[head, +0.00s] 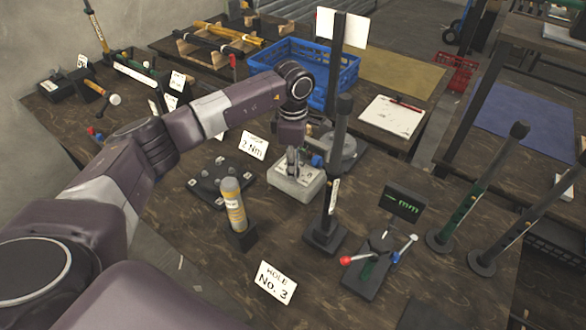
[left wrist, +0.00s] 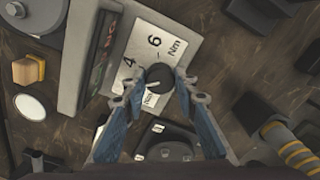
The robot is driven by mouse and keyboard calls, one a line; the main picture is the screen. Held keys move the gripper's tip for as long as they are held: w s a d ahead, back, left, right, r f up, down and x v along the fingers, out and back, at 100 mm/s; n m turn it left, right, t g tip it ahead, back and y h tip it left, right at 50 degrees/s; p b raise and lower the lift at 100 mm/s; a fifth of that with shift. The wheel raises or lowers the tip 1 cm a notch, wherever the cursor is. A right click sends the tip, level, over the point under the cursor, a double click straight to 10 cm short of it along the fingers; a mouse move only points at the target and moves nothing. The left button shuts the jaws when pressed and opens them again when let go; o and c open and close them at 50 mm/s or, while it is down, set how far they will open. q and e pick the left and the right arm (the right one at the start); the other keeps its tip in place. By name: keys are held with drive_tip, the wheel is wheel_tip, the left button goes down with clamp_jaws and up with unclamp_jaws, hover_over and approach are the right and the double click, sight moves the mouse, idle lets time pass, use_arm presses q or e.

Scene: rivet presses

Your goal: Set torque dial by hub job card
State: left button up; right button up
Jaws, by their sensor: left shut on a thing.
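The torque dial is a dark round knob (left wrist: 159,76) on a pale face plate (left wrist: 146,48) printed with 4, 6 and Nm. A short pale mark shows on the knob; I cannot tell which number it meets. The dial's light grey box (head: 297,187) stands mid-table in the head view. My left gripper (head: 292,168) reaches down onto it; in the left wrist view its blue fingers (left wrist: 160,86) are closed on both sides of the knob. A white card (head: 253,146) behind the box reads 2 Nm, its upper line too small to read. My right gripper is out of view.
A yellow-striped cylinder (head: 233,207) stands in a dark holder left of the box. A black post (head: 331,190) rises close to its right. A card (head: 277,282) in front reads HOLE No. 3.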

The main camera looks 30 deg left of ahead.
use_arm(q)
drive_tip(key=shift+n+b, duration=0.4)
drive_tip(key=shift+n, duration=1.8)
drive_tip(key=shift+r, duration=0.1)
drive_tip(key=o, duration=1.2)
drive_tip(key=shift+c, duration=0.2)
wheel_tip(320, 180, up, 12)
